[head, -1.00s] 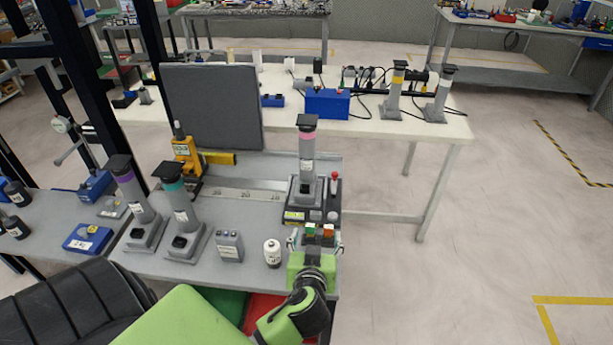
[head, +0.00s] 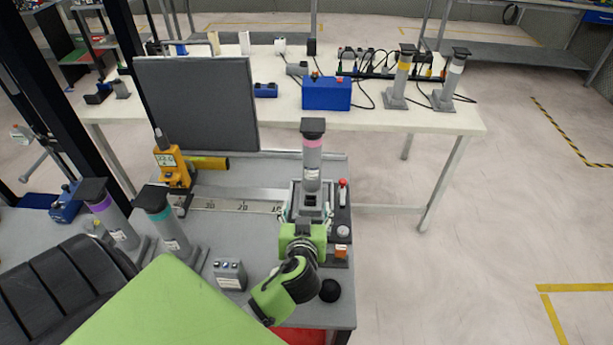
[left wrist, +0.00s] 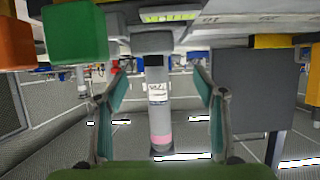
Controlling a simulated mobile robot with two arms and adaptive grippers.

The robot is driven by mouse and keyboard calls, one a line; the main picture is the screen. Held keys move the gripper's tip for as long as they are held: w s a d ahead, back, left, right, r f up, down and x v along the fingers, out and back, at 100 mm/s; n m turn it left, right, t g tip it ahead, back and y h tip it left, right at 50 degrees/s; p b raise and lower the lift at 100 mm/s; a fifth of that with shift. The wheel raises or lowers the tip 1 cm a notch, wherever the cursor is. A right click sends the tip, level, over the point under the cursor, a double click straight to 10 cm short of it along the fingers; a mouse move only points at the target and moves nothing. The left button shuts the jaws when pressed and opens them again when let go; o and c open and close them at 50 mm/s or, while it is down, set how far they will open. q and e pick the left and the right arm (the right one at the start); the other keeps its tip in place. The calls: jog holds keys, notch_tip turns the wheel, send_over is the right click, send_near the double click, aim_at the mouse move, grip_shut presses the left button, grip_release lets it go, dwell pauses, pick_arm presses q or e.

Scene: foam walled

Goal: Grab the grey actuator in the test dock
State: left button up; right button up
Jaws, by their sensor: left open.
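The grey actuator (head: 312,165), with a pink band and a black cap, stands upright in the test dock (head: 341,222). My left gripper (head: 305,214) is open at the near side of the dock, low by the actuator's foot. In the left wrist view the picture is upside down. There the actuator (left wrist: 157,105) shows between the two spread fingers of the left gripper (left wrist: 157,62), with a gap on each side. I cannot tell how far the fingers reach around it. My gripper and wrist hide part of the dock. My right gripper is not in view.
Grey actuators with purple (head: 108,215) and teal (head: 163,222) bands stand on the left of the bench. A grey box with buttons (head: 230,275) is nearer. A dark panel (head: 197,107) and yellow meter (head: 172,167) stand behind. Green and orange blocks (left wrist: 75,35) show close to the wrist camera.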

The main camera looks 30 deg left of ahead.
aim_at(311, 192)
pick_arm(q)
jog(key=x, duration=0.1)
jog(key=p+x, duration=0.1)
jog(key=x, duration=0.1)
jog(key=shift+w+r, duration=0.2)
jog(key=shift+w, duration=0.2)
jog(key=x, duration=0.3)
jog(key=shift+f, duration=0.2)
jog(key=shift+w+a, duration=0.1)
jog(key=shift+w, duration=0.05)
jog(key=shift+w+f+p, duration=0.1)
jog(key=shift+w+p, duration=0.2)
jog(key=shift+p, duration=0.1)
jog(key=p+x, duration=0.1)
jog(key=x, duration=0.2)
jog(key=shift+f, duration=0.1)
jog(key=shift+w+a+f, duration=0.2)
jog(key=shift+w+f, duration=0.15)
jog(key=shift+w, duration=0.2)
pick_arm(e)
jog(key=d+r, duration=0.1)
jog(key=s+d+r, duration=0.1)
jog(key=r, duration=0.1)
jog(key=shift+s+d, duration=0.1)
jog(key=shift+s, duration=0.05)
pick_arm(q)
jog(key=c, duration=1.4)
jog(key=shift+r, duration=0.1)
jog(key=c, duration=0.4)
